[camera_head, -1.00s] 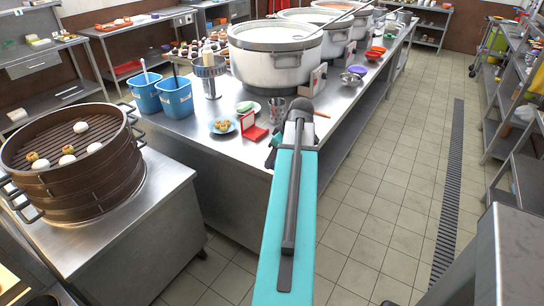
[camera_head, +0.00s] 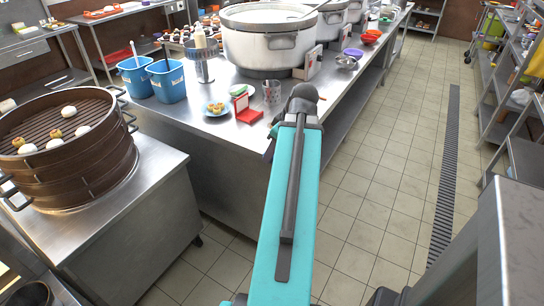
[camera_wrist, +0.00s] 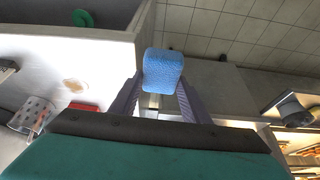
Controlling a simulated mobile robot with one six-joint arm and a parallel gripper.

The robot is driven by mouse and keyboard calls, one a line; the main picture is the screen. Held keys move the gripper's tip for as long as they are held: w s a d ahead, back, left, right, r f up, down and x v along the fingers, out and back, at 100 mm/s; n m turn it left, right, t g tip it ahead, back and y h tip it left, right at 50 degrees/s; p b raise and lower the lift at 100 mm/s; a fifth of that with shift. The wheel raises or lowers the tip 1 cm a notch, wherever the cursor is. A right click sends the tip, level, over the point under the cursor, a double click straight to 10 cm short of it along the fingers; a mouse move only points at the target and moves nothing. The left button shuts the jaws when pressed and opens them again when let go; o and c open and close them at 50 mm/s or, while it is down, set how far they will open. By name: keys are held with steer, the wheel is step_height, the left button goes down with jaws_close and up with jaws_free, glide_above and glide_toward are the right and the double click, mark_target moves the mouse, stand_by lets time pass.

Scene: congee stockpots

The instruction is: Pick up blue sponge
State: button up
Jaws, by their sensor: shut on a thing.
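The blue sponge (camera_wrist: 163,71) shows in the wrist view, held between the two fingers of my gripper (camera_wrist: 158,95). My gripper is shut on it. The sponge is out past the counter's edge, with the side of the steel counter and the tiled floor behind it. In the head view my teal arm reaches forward to the near edge of the steel counter (camera_head: 225,135). The arm hides the sponge and most of the gripper there.
On the counter stand a red box (camera_head: 246,109), a plate of food (camera_head: 216,108), a metal cup (camera_head: 272,91), blue buckets (camera_head: 168,82) and a big pot (camera_head: 268,45). A bamboo steamer (camera_head: 70,150) stands at left. The tiled floor (camera_head: 375,170) at right is clear.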

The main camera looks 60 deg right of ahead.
steer(key=shift+s+a+f+b, duration=0.2)
steer(key=shift+s+a+b, duration=0.35)
steer(key=shift+b, duration=2.75)
steer(key=shift+s+a+r+b, duration=0.1)
steer(key=shift+a+b, duration=0.15)
steer(key=shift+b, duration=0.55)
steer(key=shift+s+a+r, duration=0.1)
steer(key=shift+r, duration=0.05)
